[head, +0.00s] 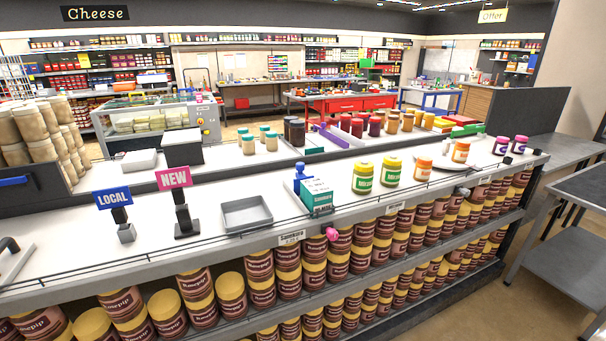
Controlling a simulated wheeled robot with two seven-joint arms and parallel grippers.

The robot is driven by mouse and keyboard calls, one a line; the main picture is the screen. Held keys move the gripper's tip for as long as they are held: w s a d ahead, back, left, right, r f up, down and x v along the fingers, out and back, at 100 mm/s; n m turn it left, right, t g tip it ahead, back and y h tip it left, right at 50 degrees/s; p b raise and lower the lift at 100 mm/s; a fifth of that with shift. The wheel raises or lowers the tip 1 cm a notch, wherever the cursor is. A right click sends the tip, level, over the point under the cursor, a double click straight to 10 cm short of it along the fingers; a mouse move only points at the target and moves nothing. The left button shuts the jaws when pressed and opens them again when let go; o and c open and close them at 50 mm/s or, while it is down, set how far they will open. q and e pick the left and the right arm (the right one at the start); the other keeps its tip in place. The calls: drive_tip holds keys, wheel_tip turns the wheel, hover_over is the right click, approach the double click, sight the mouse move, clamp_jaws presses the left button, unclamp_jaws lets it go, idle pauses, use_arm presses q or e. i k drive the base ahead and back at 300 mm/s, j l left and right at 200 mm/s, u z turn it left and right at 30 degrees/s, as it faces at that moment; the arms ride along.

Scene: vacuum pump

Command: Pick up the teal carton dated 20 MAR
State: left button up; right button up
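A teal carton (320,202) with a pale top stands on the white counter (290,229), right of the middle and close to the front edge. Its printing is too small to read, so I cannot tell whether it carries the date 20 MAR. A blue knobbed object (300,172) stands right behind it; I cannot tell whether they touch. Neither of my grippers shows in the head view.
A grey tray (246,213) and the NEW sign (174,179) stand left of the carton. Green-labelled jars (363,178) stand to its right. A wire rail (210,246) and a pink item (332,234) are at the front edge.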

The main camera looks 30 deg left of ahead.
sight(321, 198)
drive_tip(key=i+l+u, duration=0.1)
drive_tip(key=u, duration=0.6)
